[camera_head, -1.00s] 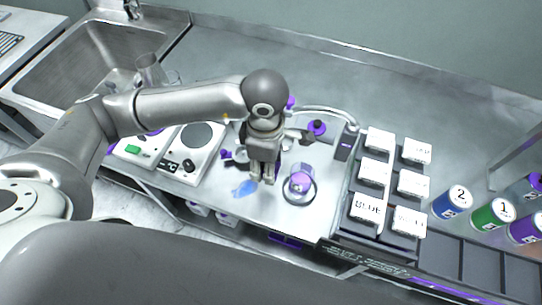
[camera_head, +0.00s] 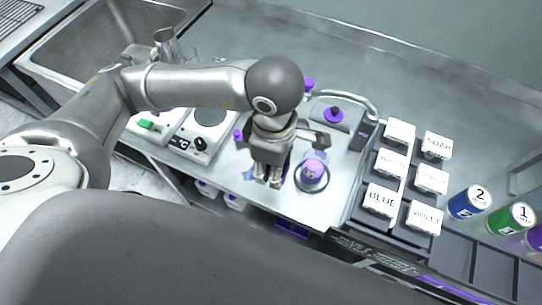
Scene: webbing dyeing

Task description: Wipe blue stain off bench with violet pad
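My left gripper (camera_head: 268,180) points down low over the white bench top (camera_head: 290,207), near its front edge. Its two fingertips are close together; whether they grip anything is not clear. A small bit of the blue stain (camera_head: 248,174) shows just left of the fingers, and the rest is hidden behind them. I cannot make out a violet pad for sure; a dark violet patch (camera_head: 288,164) shows just behind the fingers, partly covered. My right gripper is not in view.
The sink (camera_head: 100,45) is far left.

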